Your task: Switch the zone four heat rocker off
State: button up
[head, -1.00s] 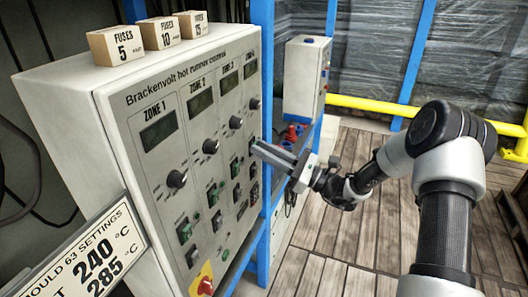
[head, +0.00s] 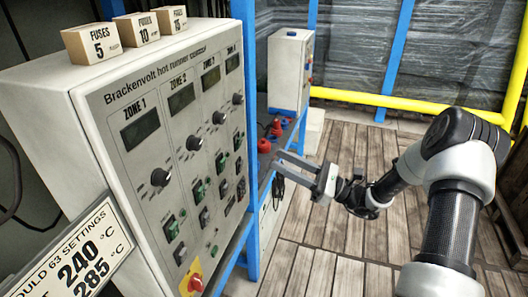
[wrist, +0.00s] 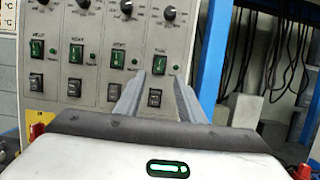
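The zone four column is the rightmost on the pale control panel (head: 150,230). Its upper rocker (wrist: 159,65), green, and lower rocker (wrist: 155,97), black, show in the wrist view; their small labels are unreadable. In the head view the zone four green rocker (head: 238,140) is small, near the panel's right edge. My gripper (head: 279,160) is open and empty, right of the panel in the head view. In the wrist view its fingers (wrist: 159,78) reach toward the zone four column, one on each side of the black rocker. No contact is visible.
Similar rockers of zones one to three stand left of zone four. A red-and-yellow switch (head: 191,284) is low on the panel. Fuse boxes (head: 90,42) sit on top. A blue post (head: 244,110) stands beside the panel. A settings sign (head: 75,255) is at front left.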

jog(key=v, duration=0.6)
jog(key=shift+d, duration=0.2)
jog(key=shift+s, duration=0.15)
jog(key=s+a+r+n+g+h, duration=0.45)
jog(key=s+n+h, duration=0.2)
jog(key=s, duration=0.25)
jog(key=s+a+r+n+g+h, duration=0.3)
jog(key=s+a+n+g+h, duration=0.25)
jog(key=s+n, duration=0.25)
jog(key=s+d+r+n+t+h, duration=0.7)
jog(key=s+d+n+t+h, duration=0.15)
jog(key=d, duration=0.25)
notch_tip(320, 180, up, 14)
jog(key=m+p, duration=0.1)
jog(key=p, duration=1.3)
jog(key=shift+r+p, duration=0.15)
jog(key=shift+p, duration=0.2)
jog(key=shift+s+d, duration=0.1)
jog(key=shift+s, duration=0.05)
